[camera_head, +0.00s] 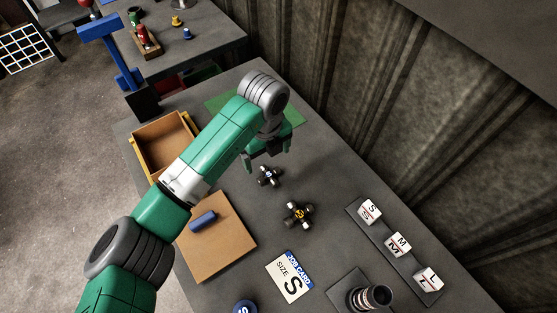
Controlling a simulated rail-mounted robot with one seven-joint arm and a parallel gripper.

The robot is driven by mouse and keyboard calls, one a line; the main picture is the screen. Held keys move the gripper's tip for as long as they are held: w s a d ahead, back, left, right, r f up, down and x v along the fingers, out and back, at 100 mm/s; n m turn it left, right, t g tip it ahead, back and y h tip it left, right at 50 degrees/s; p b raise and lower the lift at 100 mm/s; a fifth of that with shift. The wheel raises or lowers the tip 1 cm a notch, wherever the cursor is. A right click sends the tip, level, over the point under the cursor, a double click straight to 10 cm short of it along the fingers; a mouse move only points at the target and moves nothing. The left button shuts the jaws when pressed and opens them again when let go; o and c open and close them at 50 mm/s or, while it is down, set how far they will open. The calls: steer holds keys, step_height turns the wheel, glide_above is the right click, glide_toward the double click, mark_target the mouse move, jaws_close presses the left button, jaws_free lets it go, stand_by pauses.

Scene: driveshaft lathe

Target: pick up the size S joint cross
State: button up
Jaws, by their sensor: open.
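A small dark joint cross (268,176) with pale ends and a blue-and-white mark lies on the grey table. The mark is too small to read surely, but this cross looks like the smaller of two. A larger dark joint cross (299,214) with a yellow mark lies below it and to the right. My gripper (268,161) is open, fingers pointing down, just above the smaller cross in the picture. Nothing shows between the fingers. How high the gripper is above the cross I cannot tell. A job card (290,277) reading "SIZE S" lies nearer the front.
Blocks marked S (369,211), M (398,243) and L (429,279) stand on a dark strip at right. A dark ringed cylinder (372,298) stands at front right. A brown board (222,248) with a blue piece and an open wooden box (165,139) lie left.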

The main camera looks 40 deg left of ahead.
mark_target(269, 174)
steer(key=shift+s+d+f, duration=0.1)
steer(key=shift+d+f, duration=0.1)
steer(key=shift+d, duration=0.05)
step_height(269, 174, down, 2)
steer(key=shift+s+d+f+b, duration=0.1)
steer(key=shift+b, duration=0.2)
step_height(269, 174, down, 5)
steer(key=shift+f+b, duration=0.2)
steer(key=shift+b, duration=0.7)
steer(key=shift+r, duration=0.1)
steer(key=c, duration=1.2)
steer(key=shift+r+p, duration=0.3)
steer(key=shift+r, duration=0.3)
steer(key=r, duration=0.1)
steer(key=r+p, duration=0.1)
steer(key=shift+d+r, duration=0.2)
steer(key=shift+r, duration=0.15)
steer(key=s+d+p, duration=0.1)
steer(key=s+d, duration=0.1)
steer(key=d, duration=0.2)
steer(key=s+d+p, duration=0.1)
steer(key=s+d, duration=0.2)
steer(key=d, duration=0.1)
steer(key=s+d+r, duration=0.1)
steer(key=s+d, duration=0.1)
steer(key=d, duration=0.3)
steer(key=shift+s+d+r+p, duration=0.1)
steer(key=shift+s+p, duration=0.3)
